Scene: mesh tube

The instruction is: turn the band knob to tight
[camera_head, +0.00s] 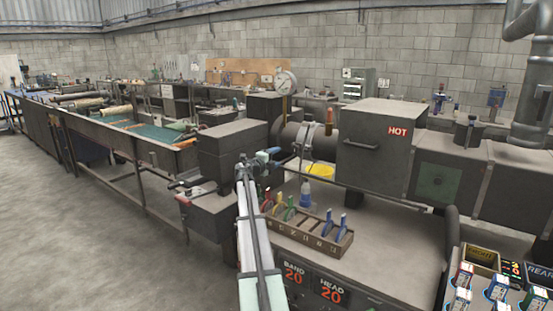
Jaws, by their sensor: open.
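My arm rises from the bottom centre, and my gripper (268,155) is at its far end, small in the picture, in front of the dark machine. It is open, and I see nothing held in it. A dark panel with a red "BAND 20" readout (293,273) is at the bottom centre, beside a "HEAD 20" readout (332,290). I cannot make out for certain which part is the band knob or how it is set. A small red-tipped part (183,200) shows on the machine's left side, left of my arm.
A dark box marked HOT (372,150) stands at the right. The floor at left is clear.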

